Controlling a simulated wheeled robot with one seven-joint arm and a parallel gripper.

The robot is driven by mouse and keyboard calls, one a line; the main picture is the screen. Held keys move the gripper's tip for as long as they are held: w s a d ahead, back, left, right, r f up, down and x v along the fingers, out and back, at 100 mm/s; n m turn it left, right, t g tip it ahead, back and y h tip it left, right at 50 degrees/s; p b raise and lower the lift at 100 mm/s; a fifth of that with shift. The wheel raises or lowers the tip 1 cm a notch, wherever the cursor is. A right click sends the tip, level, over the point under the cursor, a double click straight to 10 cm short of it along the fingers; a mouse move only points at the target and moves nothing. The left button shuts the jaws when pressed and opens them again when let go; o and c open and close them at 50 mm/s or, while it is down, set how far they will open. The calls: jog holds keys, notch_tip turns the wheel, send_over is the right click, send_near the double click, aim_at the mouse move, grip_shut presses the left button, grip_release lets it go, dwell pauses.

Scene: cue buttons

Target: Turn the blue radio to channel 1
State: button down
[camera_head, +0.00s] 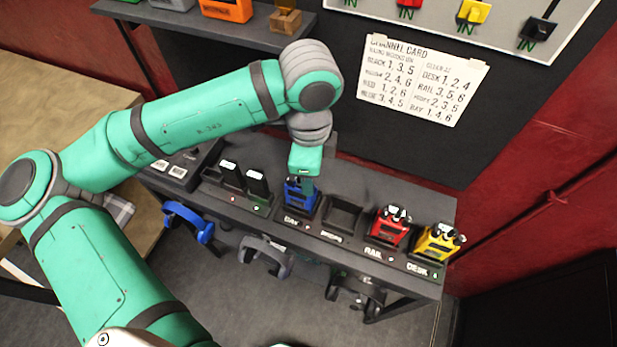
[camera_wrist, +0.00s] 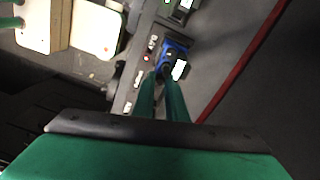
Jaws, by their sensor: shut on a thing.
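The blue radio (camera_head: 300,197) stands in a charger slot on the grey bench, left of an empty slot. It also shows in the wrist view (camera_wrist: 178,52), with a pale display and a red light on the slot front beside it. My gripper (camera_head: 303,177) is above the radio, pointing down. In the wrist view its two green fingers (camera_wrist: 166,75) are close together at the radio's top, shut on what appears to be its knob. The fingertips hide the knob, so its setting cannot be read.
A red radio (camera_head: 390,228) and a yellow radio (camera_head: 437,243) stand in slots to the right, beyond the empty slot (camera_head: 341,215). Headsets (camera_head: 190,221) hang below the front edge. A channel card (camera_head: 422,80) is on the wall.

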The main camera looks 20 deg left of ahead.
jog(key=c, duration=1.8)
grip_release()
jog(key=shift+w, duration=0.15)
jog(key=shift+o, duration=0.2)
notch_tip(320, 180, up, 11)
jog(key=shift+w+f, duration=0.1)
jog(key=shift+w, duration=0.1)
